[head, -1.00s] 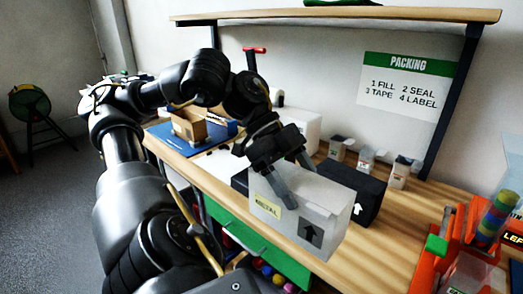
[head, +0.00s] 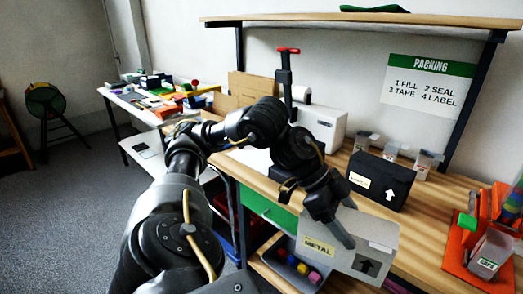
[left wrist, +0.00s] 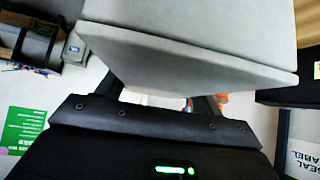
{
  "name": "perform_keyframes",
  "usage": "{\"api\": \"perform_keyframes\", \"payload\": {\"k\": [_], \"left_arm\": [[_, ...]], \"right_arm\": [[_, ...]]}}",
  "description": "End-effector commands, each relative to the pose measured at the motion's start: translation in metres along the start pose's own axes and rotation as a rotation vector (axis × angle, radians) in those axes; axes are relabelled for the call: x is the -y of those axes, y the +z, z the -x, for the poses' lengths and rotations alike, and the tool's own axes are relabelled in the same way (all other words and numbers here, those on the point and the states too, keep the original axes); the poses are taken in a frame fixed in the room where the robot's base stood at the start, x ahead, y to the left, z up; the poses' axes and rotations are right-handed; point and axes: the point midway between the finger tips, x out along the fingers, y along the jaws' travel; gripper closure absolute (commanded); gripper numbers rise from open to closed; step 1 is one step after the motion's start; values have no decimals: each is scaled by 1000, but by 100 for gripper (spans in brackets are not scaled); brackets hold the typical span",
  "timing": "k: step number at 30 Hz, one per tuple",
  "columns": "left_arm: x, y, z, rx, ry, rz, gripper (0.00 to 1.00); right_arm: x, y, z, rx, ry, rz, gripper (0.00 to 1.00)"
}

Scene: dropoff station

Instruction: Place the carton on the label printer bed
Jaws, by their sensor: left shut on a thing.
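The carton (head: 376,244) is a pale grey box with a yellow METAL label and a dark arrow. In the head view it is at the lower middle, hanging tilted in front of the table's front edge. My left gripper (head: 346,224) is shut on its upper part. In the left wrist view the carton (left wrist: 190,45) fills the top middle, just beyond the fingers. A white machine (head: 325,123), probably the label printer, stands on the table behind my arm. My arm partly covers it, and I cannot make out its bed clearly. My right gripper is out of view.
A black box (head: 380,180) with a white arrow stands on the wooden table (head: 440,235). Several small containers (head: 392,150) are behind it. An orange rack (head: 480,245) is at the right. A grey bin (head: 295,262) with coloured items sits below the table. A shelf (head: 360,18) spans above.

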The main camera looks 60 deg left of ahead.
Motion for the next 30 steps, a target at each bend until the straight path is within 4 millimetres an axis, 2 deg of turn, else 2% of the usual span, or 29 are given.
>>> {"api": "perform_keyframes", "payload": {"k": [5,7,9,12,15,18,21,30], "left_arm": [[-3,-12,-67,3,-25,25,77],[-9,-18,-102,7,-36,37,77],[-20,-27,-136,7,-45,43,77],[-36,-40,-176,9,-51,45,77],[-52,-50,-205,9,-54,41,77],[-64,-58,-223,9,-55,34,77],[-71,-61,-232,9,-58,30,77],[-74,-63,-235,8,-60,30,77]], "right_arm": [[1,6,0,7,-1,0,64],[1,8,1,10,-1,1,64],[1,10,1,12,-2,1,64],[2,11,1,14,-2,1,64],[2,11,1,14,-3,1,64],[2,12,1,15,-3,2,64],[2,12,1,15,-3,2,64],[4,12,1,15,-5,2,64]]}}
